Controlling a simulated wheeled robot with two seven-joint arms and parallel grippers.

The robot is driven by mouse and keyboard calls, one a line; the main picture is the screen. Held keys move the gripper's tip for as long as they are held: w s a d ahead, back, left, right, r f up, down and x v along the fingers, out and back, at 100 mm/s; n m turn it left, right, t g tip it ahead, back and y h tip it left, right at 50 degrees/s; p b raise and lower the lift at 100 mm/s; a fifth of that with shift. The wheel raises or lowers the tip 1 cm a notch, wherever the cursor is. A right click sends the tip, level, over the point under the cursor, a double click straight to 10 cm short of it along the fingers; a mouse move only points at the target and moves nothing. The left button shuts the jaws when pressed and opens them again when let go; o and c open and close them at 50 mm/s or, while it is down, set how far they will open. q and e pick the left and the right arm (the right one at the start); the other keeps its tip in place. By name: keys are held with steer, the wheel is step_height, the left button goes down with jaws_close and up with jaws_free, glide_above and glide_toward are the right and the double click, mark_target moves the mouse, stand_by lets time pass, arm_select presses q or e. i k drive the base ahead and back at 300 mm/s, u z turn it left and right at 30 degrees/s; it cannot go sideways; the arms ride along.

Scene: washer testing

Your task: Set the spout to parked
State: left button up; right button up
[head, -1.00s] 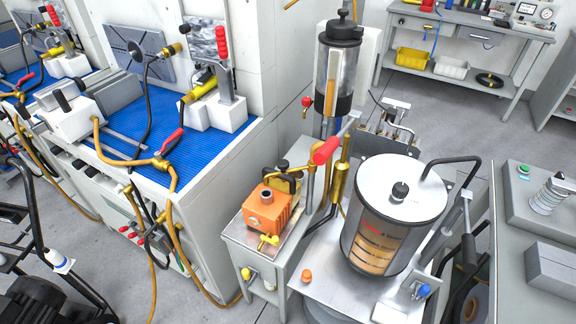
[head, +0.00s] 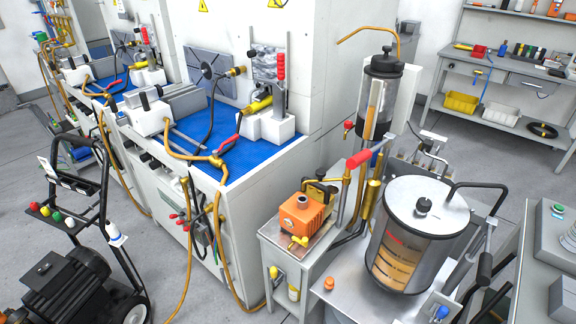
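A thin brass bent tube (head: 368,30), which looks like the spout, rises behind the black-topped clear cylinder (head: 380,90). Its free end points to the left, over the gap beside the white washer cabinet. Its lower part is hidden behind the cylinder. Neither of my grippers shows in the head view.
A blue-matted bench (head: 215,150) is at left-centre. A black motor cart (head: 70,280) stands at lower left on open grey floor.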

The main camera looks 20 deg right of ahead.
mark_target(320, 174)
steer(key=u, duration=0.2)
steer(key=i, duration=0.95)
steer(key=z, duration=0.35)
